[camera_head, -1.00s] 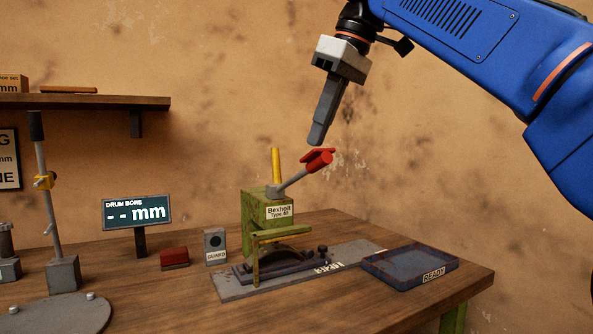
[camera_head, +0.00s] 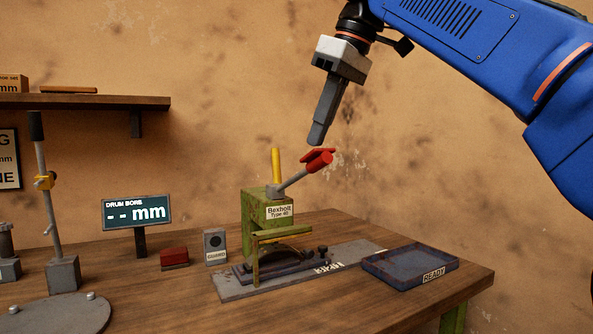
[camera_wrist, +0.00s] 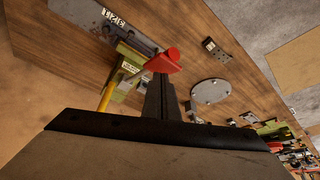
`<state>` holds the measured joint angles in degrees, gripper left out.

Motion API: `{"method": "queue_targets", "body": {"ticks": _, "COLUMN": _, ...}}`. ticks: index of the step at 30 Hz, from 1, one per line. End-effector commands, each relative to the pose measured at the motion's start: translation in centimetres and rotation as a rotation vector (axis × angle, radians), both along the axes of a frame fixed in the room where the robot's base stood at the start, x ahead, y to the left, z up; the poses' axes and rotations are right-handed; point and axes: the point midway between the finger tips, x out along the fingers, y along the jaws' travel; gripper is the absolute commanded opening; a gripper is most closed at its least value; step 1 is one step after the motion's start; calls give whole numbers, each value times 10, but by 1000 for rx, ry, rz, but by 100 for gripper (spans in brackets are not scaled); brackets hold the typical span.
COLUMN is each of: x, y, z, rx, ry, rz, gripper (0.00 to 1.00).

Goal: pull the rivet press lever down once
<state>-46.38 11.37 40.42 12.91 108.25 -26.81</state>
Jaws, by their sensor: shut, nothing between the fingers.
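The green rivet press (camera_head: 268,212) stands on a grey plate on the bench. Its lever (camera_head: 293,181) slants up to the right and ends in a red handle (camera_head: 318,160). A yellow post (camera_head: 276,166) rises beside the lever. A dark curved part (camera_head: 285,257) lies under the press head. My gripper (camera_head: 316,141) points down, its fingers together and empty, with the tips just above the red handle in the head view. In the wrist view the red handle (camera_wrist: 164,60) shows just beyond my fingertips (camera_wrist: 160,78). I cannot tell whether they touch it.
A blue tray (camera_head: 410,266) marked READY lies right of the press. A guard box (camera_head: 215,246), a red block (camera_head: 174,258) and a drum bore display (camera_head: 137,212) stand to the left. A tall lever stand (camera_head: 56,220) is farther left. The space above the tray is clear.

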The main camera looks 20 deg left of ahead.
Motion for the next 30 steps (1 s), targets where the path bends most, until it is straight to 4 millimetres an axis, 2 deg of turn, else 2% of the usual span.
{"method": "queue_targets", "body": {"ticks": 5, "x": 0, "y": 0, "z": -6, "rx": -1, "ry": 0, "rz": 0, "gripper": 0}}
{"method": "queue_targets", "body": {"ticks": 30, "x": 0, "y": 0, "z": -74, "rx": -1, "ry": 1, "rz": 0, "gripper": 0}}
